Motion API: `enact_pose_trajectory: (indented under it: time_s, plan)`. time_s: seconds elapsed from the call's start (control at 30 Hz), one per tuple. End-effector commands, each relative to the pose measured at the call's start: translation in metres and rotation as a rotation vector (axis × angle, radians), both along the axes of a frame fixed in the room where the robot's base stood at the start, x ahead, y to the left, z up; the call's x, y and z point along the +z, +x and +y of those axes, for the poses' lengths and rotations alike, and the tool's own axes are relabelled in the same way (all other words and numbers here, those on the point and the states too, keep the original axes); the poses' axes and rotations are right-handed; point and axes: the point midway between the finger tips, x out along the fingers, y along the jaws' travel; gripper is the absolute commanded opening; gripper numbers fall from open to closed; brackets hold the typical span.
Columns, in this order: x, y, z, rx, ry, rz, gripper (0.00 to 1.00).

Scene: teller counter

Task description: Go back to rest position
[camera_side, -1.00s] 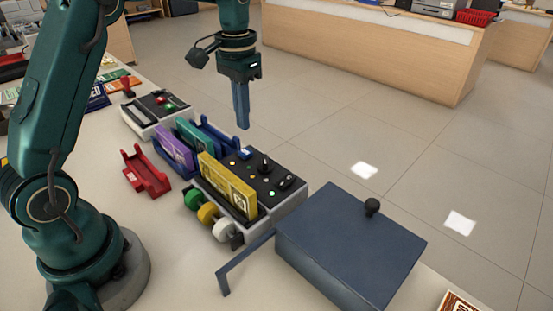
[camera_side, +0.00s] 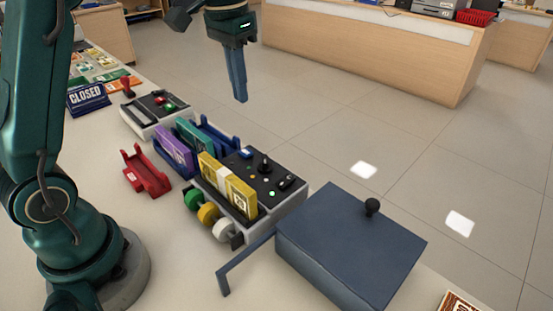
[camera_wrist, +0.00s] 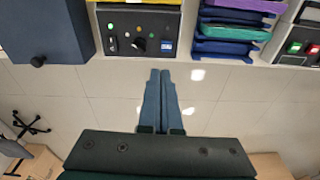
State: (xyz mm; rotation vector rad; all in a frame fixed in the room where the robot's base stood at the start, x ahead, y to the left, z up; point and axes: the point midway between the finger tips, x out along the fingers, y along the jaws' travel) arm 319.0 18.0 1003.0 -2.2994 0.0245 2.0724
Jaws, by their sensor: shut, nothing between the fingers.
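My gripper (camera_side: 241,98) is shut and empty. In the side view it hangs fingers down in the air, above and beyond the far edge of the counter. In the wrist view its two blue fingers (camera_wrist: 160,75) lie together over the floor, with the counter edge at the top of the picture.
On the counter stand a control box (camera_side: 283,184) with a banded yellow bundle (camera_side: 236,193), purple (camera_side: 176,153) and teal (camera_side: 195,137) bundles in blue holders, an empty red holder (camera_side: 147,176), a dark blue lidded box (camera_side: 345,245) and a CLOSED sign (camera_side: 88,97).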

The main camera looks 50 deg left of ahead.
Motion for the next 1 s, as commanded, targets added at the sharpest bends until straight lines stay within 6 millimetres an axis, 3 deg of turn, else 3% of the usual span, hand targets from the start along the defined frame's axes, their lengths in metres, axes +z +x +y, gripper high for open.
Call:
enact_pose_trajectory:
  time_s: [0.03,0.13,0.37,0.53,0.7,0.9,1.0]
  plan:
    - [0.013,-0.011,-0.007,-0.013,0.006,-0.035,0.0]
    - [0.027,-0.032,-0.019,-0.028,0.012,-0.089,0.0]
    - [0.037,-0.084,-0.04,-0.044,0.015,-0.213,0.0]
    - [0.024,-0.122,-0.051,-0.041,0.006,-0.3,0.0]
    - [-0.004,-0.151,-0.057,-0.023,-0.01,-0.364,0.0]
    - [-0.034,-0.165,-0.058,0.013,-0.025,-0.372,0.0]
    - [-0.038,-0.164,-0.058,0.03,-0.029,-0.379,0.0]
